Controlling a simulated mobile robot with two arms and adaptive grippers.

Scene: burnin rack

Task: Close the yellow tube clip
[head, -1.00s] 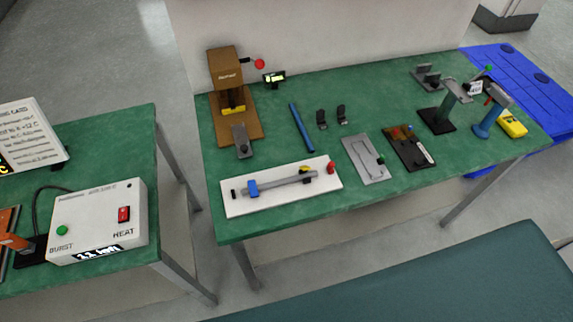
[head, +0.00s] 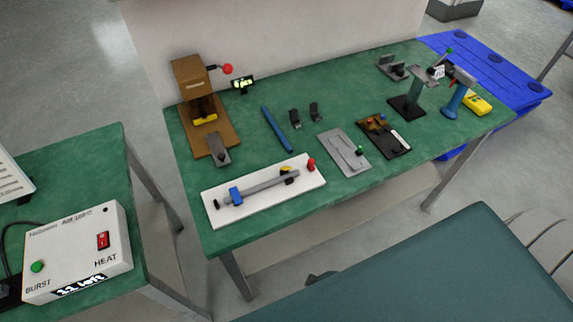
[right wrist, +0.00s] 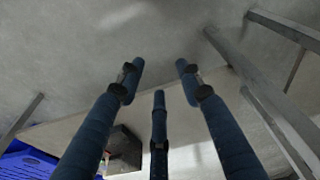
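The yellow tube clip (head: 287,172) is a small yellow and black piece on the grey tube (head: 262,186), near its right end. The tube lies along a white board (head: 220,215) at the front left of the green bench. A blue clamp (head: 236,195) is at the tube's left part, and a red piece (head: 311,164) stands at the board's right end. The clip is too small to tell whether it is open or shut. My right gripper (right wrist: 160,78) shows three blue fingers spread apart and empty, over bare floor. My left gripper is not in view.
The green bench (head: 335,95) also holds a brown press (head: 190,80), a blue rod (head: 277,128), a grey plate (head: 335,160) and a blue-based stand (head: 452,105). A heat box (head: 75,250) is on the left table. A teal surface (head: 430,275) fills the lower right.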

